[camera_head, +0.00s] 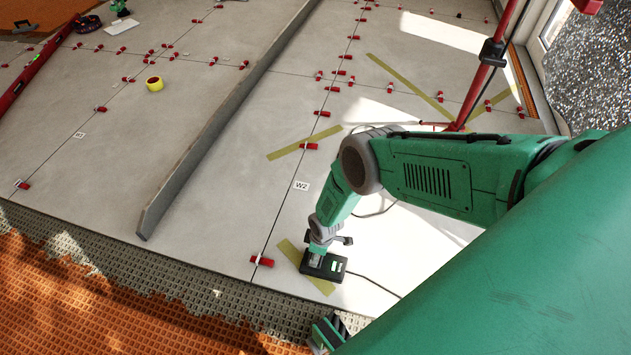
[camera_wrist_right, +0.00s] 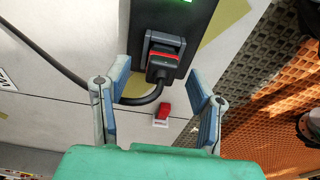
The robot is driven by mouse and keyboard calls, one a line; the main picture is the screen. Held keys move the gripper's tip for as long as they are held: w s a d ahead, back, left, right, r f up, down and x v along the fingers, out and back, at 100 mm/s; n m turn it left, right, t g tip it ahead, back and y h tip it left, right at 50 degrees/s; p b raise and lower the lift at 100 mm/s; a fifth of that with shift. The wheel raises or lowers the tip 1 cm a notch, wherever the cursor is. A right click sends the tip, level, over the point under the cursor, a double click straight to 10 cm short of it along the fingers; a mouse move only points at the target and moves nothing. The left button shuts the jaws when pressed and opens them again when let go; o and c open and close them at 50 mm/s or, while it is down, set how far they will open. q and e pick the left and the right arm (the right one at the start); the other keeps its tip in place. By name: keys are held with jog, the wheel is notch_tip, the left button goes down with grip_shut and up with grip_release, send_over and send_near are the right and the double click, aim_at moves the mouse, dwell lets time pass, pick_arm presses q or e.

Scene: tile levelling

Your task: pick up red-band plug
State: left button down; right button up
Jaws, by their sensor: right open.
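The red-band plug (camera_wrist_right: 164,58), dark grey with a red stripe, sits in the side of a black box (camera_wrist_right: 182,18) in the right wrist view. A black cable (camera_wrist_right: 128,101) curves out of its near end. My right gripper (camera_wrist_right: 160,79) is open, with one blue-grey finger on each side of the cable end of the plug and nothing clamped. In the head view my right gripper (camera_head: 325,240) is at the black box (camera_head: 323,265), and the plug is hidden or too small to make out. My left gripper cannot be made out.
The box sits across yellow tape (camera_head: 292,252) on grey tiles. A red levelling clip (camera_head: 262,261) is close by, also in the wrist view (camera_wrist_right: 164,110). A long grey straightedge (camera_head: 205,137) lies leftward. Orange and grey matting (camera_head: 115,300) borders the tiles. A red pole (camera_head: 483,75) stands behind.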

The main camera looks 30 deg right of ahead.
jog(key=shift+a+f, duration=0.15)
jog(key=shift+f, duration=0.7)
jog(key=shift+w+a+f+b, duration=0.1)
jog(key=shift+w+f+b, duration=0.05)
jog(key=shift+b, duration=0.2)
pick_arm(q)
jog(key=shift+a+f, duration=0.3)
jog(key=shift+f, duration=0.5)
pick_arm(e)
grip_shut()
pick_arm(q)
jog(key=shift+d, duration=0.15)
